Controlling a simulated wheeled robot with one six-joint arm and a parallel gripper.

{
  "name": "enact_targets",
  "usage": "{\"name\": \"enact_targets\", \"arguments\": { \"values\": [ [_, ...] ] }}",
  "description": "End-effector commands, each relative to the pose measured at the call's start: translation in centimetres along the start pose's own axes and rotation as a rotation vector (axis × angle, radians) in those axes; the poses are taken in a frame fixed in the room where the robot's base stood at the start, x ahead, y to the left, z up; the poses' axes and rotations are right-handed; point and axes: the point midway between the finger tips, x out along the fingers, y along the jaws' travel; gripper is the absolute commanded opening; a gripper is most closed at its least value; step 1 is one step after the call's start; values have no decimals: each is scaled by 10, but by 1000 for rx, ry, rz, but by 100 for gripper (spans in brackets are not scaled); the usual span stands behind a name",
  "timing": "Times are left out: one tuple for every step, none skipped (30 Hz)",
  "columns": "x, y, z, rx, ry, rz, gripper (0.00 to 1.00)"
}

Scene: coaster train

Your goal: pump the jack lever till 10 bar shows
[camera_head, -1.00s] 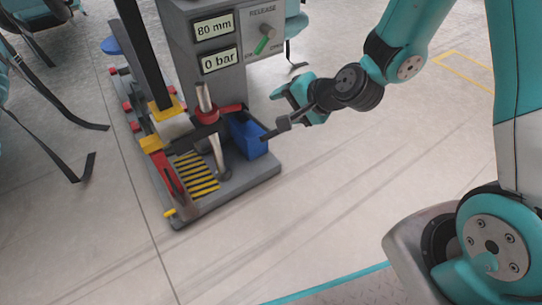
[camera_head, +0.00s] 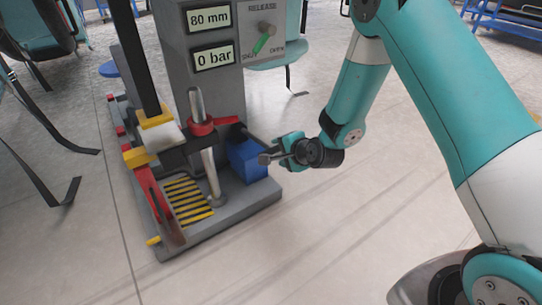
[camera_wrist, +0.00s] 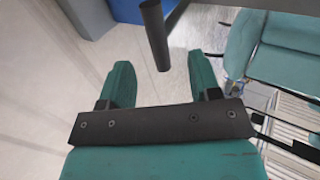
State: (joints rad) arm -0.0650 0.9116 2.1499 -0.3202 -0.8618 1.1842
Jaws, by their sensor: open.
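The grey jack post carries two displays: the upper one (camera_head: 209,18) reads 80 mm and the lower one, the pressure display (camera_head: 213,57), reads 0 bar. The dark jack lever (camera_head: 256,143) reaches out over the blue box (camera_head: 244,163) toward my gripper. In the wrist view the lever's round dark end (camera_wrist: 155,38) shows between my two teal fingers, with a gap on each side. My gripper (camera_head: 268,157), also in the wrist view (camera_wrist: 160,68), is open around or just short of the lever's end; the exact depth is unclear.
A release panel (camera_head: 263,30) with a green handle pointing toward SHUT is beside the displays. A red-collared metal post (camera_head: 200,127) and yellow-striped plate stand on the grey base (camera_head: 232,205). Teal seats with straps (camera_head: 30,30) are at left. Floor at right is open.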

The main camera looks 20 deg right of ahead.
Motion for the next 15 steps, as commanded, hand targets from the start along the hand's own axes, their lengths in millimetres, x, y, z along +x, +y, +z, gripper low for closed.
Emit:
{"name": "enact_targets", "arguments": {
  "values": [
    [16,5,1,-2,-2,-3,57],
    [22,4,1,-3,-1,-3,57],
    [31,4,1,-1,-1,-4,57],
    [36,5,0,-2,-1,-2,57],
    [42,4,0,-1,0,-3,57],
    [48,4,1,-1,-1,-2,57],
    [53,4,1,-2,-1,-2,57],
    [56,4,0,-1,0,-2,57],
    [61,3,0,-1,0,-1,57],
    [64,3,0,-1,-1,-1,57],
    [66,2,0,-1,0,-1,57],
    [69,2,0,-1,0,-2,57],
    [70,1,0,0,0,-1,57],
    [71,1,0,0,0,0,57],
    [72,1,0,0,0,0,57]
  ]
}}
